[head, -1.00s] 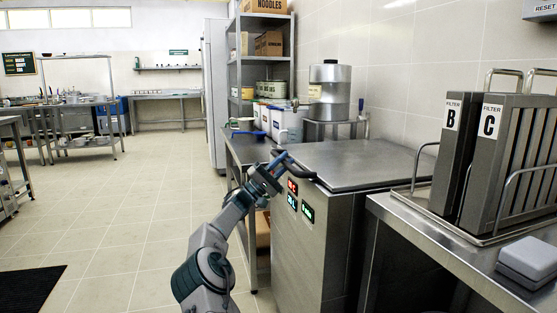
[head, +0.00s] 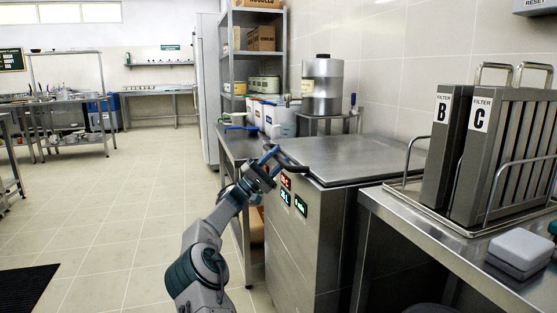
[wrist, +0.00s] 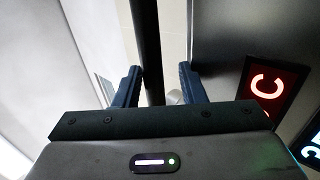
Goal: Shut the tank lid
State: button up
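The steel tank (head: 290,245) stands in the middle of the head view. Its flat lid (head: 355,157) lies level across the top, with no clear gap visible along the front edge. A dark bar handle (head: 291,168) sits at the lid's front left corner. My gripper (head: 270,158) is at this handle. In the wrist view the dark bar (wrist: 150,50) runs between my two fingers (wrist: 158,80), closer to the left one. A gap shows on the right side, so the fingers look open around or just behind the bar. Contact cannot be told.
Lit displays (head: 285,192) are on the tank's front. A steel counter (head: 400,215) at right holds filters B (head: 441,150) and C (head: 480,160) and a grey box (head: 520,250). A side table with white tubs (head: 278,118) stands behind. The floor at left (head: 110,220) is open.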

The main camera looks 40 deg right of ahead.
jog(key=shift+w, duration=0.1)
jog(key=p+v, duration=0.3)
jog(key=v, duration=1.1)
jog(key=shift+r, duration=0.15)
